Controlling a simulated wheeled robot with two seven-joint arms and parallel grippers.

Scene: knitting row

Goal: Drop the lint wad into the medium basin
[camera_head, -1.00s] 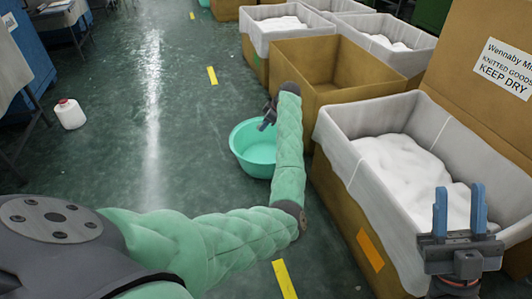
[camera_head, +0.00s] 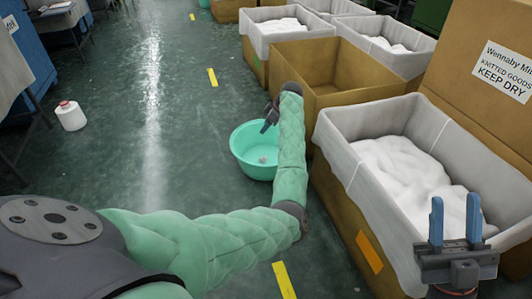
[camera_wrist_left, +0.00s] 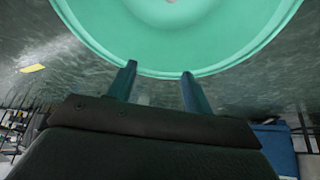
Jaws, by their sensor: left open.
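The teal basin (camera_head: 240,145) stands on the floor left of the cardboard boxes. A small greyish lint wad (camera_head: 262,160) lies inside it on the bottom. In the left wrist view the basin (camera_wrist_left: 230,58) fills the top, and a bit of the wad (camera_wrist_left: 171,2) shows at the upper edge. My left gripper (camera_head: 269,118) is over the basin's upper right rim, its fingers apart and empty; in the left wrist view the fingertips (camera_wrist_left: 158,68) overlap the rim. My right gripper (camera_head: 455,203) is at lower right, blue fingers apart, nothing between them, in front of a lined box.
A lined box of white fluff (camera_head: 345,150) stands at the right, with an empty cardboard box (camera_head: 300,62) behind it. More lined boxes stand farther back. A white jug (camera_head: 71,116) is on the floor at the left. The aisle floor between is open.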

